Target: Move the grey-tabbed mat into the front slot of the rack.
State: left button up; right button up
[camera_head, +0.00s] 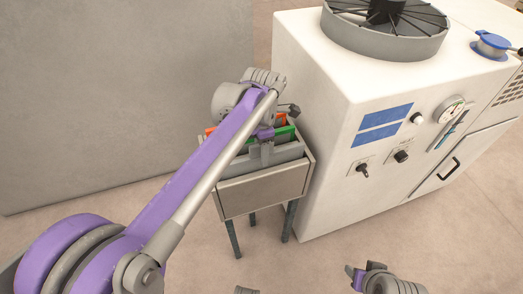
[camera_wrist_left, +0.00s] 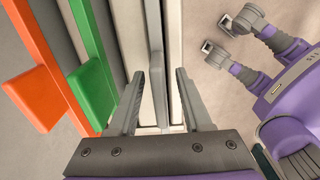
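The rack (camera_head: 262,190) is a grey box on dark legs beside the white machine. My left gripper (camera_head: 264,150) is over it, reaching down among the mats. In the left wrist view the grey-tabbed mat (camera_wrist_left: 153,25) shows as a thin grey edge, with its tab between the two fingers of my left gripper (camera_wrist_left: 159,75). The fingers are apart, with a gap visible on each side of the tab.
An orange-tabbed mat (camera_wrist_left: 37,95) and a green-tabbed mat (camera_wrist_left: 91,90) stand in the rack left of the grey one in the wrist view. The white machine (camera_head: 330,120) stands close right of the rack. A grey panel (camera_head: 110,90) is behind. Floor in front is clear.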

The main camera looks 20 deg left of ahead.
pick_arm(q)
notch_tip(320, 180, up, 11)
jog(key=shift+f+p, duration=0.1)
jog(key=shift+p, duration=1.05)
pick_arm(e)
notch_tip(320, 180, up, 2)
jog(key=shift+r, duration=0.25)
pick_arm(q)
jog(key=shift+s+m, duration=0.25)
jog(key=shift+m, duration=0.05)
jog(key=s+a+f+m+t+p, duration=0.2)
jog(key=s+m+p, duration=0.3)
jog(key=s+m, duration=0.5)
jog(key=s+a+f+m+t+p, duration=0.2)
jog(key=s+m+p, duration=0.4)
jog(key=s+m, duration=0.4)
jog(key=m+t, duration=0.1)
jog(key=m, duration=0.3)
jog(key=shift+a+f, duration=0.35)
jog(key=shift+a, duration=0.05)
pick_arm(e)
notch_tip(320, 180, up, 13)
jog(key=w, duration=0.2)
jog(key=shift+f+t, duration=0.15)
jog(key=shift+t, duration=0.15)
